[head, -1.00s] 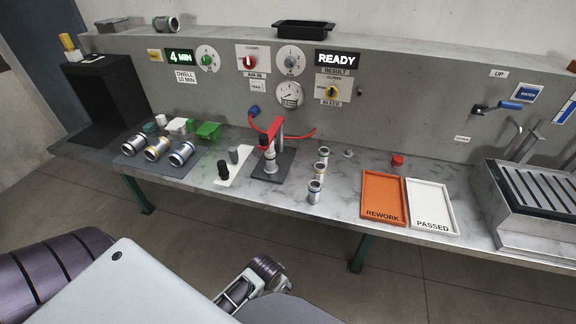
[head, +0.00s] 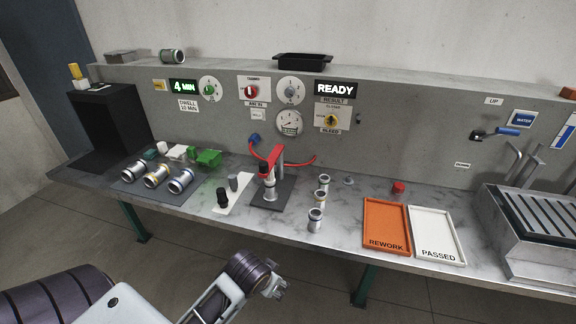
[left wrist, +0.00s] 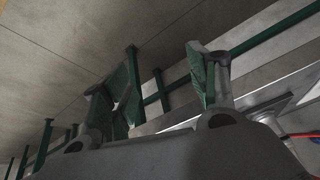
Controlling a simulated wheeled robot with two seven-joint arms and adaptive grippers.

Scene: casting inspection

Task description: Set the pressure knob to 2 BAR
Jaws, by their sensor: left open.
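The pressure knob (head: 290,91) is a grey knob on a round white dial on the back panel, right of the red AIR IN knob (head: 251,92). Its markings are too small to read. A round gauge (head: 289,122) is below it. My left gripper (head: 279,289) is in front of the bench, below its top edge, far from the knob. In the left wrist view its two green-padded fingers (left wrist: 165,85) are spread, with nothing seen between them. My right gripper is not in view.
A red clamp fixture (head: 271,172) with a red hose stands on the bench below the gauge. Small metal castings (head: 315,219) stand right of it. An orange REWORK tray (head: 385,245) and a white PASSED tray (head: 436,256) lie further right.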

